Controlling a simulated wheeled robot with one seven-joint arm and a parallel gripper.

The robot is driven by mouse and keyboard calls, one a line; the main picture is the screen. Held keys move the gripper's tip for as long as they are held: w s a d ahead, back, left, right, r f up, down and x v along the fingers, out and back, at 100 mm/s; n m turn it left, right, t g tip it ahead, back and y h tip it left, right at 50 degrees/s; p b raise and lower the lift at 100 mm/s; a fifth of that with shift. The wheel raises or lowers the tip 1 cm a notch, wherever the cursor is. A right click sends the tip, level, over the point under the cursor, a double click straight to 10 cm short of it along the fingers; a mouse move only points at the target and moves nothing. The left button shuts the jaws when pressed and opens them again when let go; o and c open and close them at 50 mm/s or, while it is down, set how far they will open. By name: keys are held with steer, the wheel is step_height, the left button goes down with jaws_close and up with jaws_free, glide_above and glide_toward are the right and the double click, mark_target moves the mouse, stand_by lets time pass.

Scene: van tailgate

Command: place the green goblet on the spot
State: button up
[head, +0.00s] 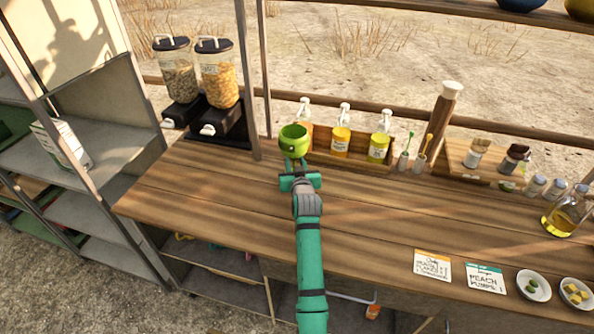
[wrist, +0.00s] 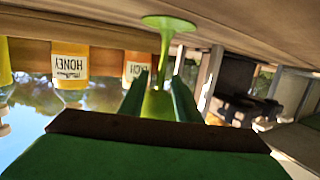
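The green goblet (head: 294,138) stands upright near the back edge of the wooden counter, left of the bottle rack. My gripper (head: 296,163) is in front of it, with its two fingers around the goblet's stem, below the bowl. The wrist view is upside down; there the goblet's round foot and stem (wrist: 164,48) show past the fingertips (wrist: 161,77). A gap shows between each finger and the stem, so the fingers look open. Part of the bowl is hidden by the fingers. No marked spot can be made out.
A rack of pump bottles (head: 341,141) is close on the goblet's right. Two dispensers (head: 218,80) and a post (head: 247,85) are on its left. Label cards (head: 432,265), small bowls (head: 533,286) and an oil flask (head: 562,218) are at the right. The counter's middle is clear.

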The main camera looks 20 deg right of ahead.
steer(key=shift+v, duration=2.9)
